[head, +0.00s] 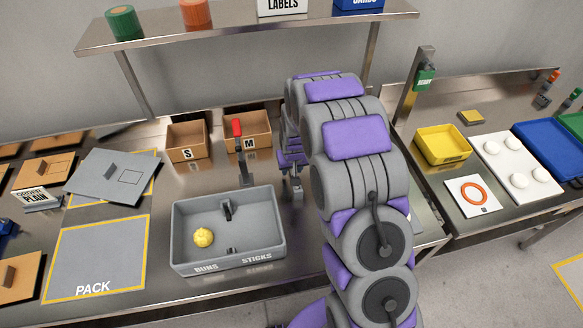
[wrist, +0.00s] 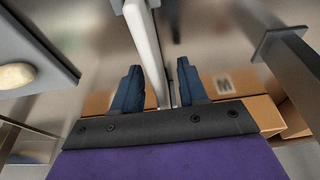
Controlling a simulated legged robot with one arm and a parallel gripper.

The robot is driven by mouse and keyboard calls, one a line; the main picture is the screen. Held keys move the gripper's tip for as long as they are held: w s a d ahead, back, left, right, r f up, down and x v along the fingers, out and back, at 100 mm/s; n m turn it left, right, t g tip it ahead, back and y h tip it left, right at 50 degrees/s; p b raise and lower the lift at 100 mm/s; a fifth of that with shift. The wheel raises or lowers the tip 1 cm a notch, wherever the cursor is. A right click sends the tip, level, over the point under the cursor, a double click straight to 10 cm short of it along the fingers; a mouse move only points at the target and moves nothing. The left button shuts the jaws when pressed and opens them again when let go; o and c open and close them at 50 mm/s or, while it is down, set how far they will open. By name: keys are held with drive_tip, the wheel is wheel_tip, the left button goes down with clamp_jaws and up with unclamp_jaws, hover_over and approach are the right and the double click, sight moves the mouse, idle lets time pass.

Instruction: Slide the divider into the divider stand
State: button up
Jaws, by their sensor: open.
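My gripper (head: 293,190) is beside the right wall of a grey bin (head: 180,245) marked BUNS and STICKS, partly hidden by my arm. In the wrist view, my gripper (wrist: 159,82) is open, its two blue fingers apart on either side of a pale grey upright strip (wrist: 147,50). The strip may be the divider, but I cannot tell for sure, nor whether it touches a finger. A divider stand is not clearly recognisable. The bin holds a yellow dough ball (head: 203,237) and dark brackets (head: 228,211) at its far and near walls.
Cardboard boxes S (head: 186,155) and M (head: 249,144) stand behind. A tilted grey panel (head: 113,175) lies left above the PACK mat (head: 96,250). A yellow bin (head: 442,146) is on the right table.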

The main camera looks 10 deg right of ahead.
drive_tip(key=p+v, duration=0.2)
drive_tip(key=v, duration=1.5)
drive_tip(key=shift+r+p, duration=0.2)
drive_tip(key=shift+p, duration=0.2)
drive_tip(key=s+r+g, duration=0.1)
drive_tip(key=s+r, duration=0.2)
drive_tip(key=s, duration=0.9)
drive_tip(key=s+r+g, duration=0.2)
drive_tip(key=s+r, duration=0.2)
drive_tip(key=s, duration=0.9)
drive_tip(key=s+r+g, duration=0.2)
drive_tip(key=s+r, duration=0.1)
drive_tip(key=s, duration=0.9)
drive_tip(key=shift+s+r, duration=0.3)
drive_tip(key=shift+s, duration=0.1)
